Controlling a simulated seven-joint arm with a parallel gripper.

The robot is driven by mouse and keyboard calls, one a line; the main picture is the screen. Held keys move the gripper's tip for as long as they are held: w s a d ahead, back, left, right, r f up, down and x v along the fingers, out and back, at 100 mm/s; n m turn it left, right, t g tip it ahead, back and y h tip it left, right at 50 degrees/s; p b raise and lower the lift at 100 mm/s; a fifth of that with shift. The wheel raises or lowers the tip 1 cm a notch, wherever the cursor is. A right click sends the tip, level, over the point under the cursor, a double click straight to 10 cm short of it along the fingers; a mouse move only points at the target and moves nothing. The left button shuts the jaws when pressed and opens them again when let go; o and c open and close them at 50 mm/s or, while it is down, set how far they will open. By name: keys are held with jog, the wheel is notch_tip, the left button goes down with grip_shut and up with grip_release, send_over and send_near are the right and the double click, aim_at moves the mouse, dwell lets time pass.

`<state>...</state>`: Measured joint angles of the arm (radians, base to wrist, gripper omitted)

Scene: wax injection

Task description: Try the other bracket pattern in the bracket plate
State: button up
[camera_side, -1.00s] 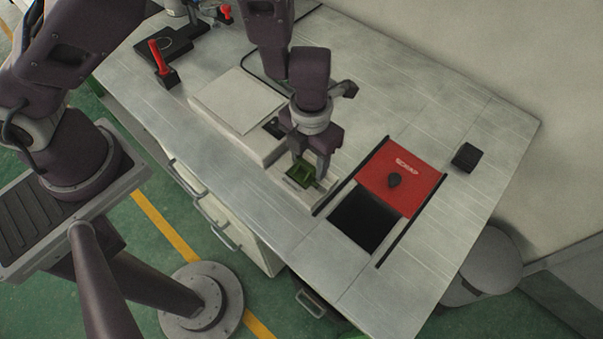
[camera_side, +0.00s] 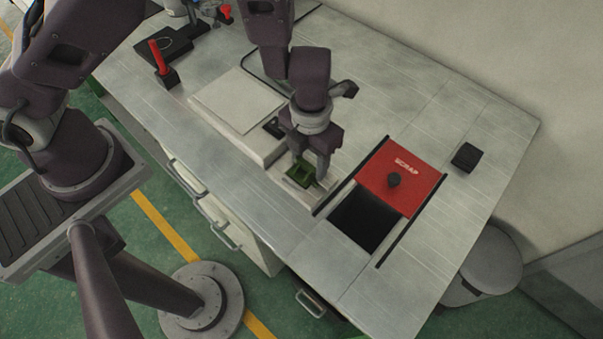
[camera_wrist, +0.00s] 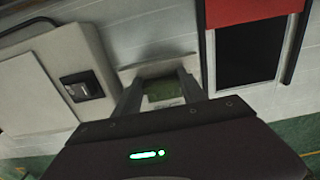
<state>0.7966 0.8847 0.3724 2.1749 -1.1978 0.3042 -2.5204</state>
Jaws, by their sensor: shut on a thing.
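In the side view, my gripper (camera_side: 312,166) points down over a pale plate (camera_side: 292,190) at the front of the bench. It is shut on a green bracket pattern (camera_side: 298,176), which is at the plate; I cannot tell whether it is seated or just above. In the wrist view, the green pattern (camera_wrist: 163,92) shows between the two fingers, with the pale plate (camera_wrist: 130,73) around and behind it. The fingers hide part of the pattern and plate.
A white box-like unit (camera_side: 240,105) with a flat lid stands left of the plate. Right of it is a scrap opening (camera_side: 362,218) with a red sliding cover (camera_side: 400,180) and dark rails. A small black block (camera_side: 465,157) lies farther right. A red-handled tool (camera_side: 158,58) stands at the far left.

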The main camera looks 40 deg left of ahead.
jog(key=shift+s, duration=0.15)
jog(key=shift+r, duration=2.5)
jog(key=shift+r, duration=0.55)
jog(key=shift+f, duration=2.5)
jog(key=shift+f, duration=0.55)
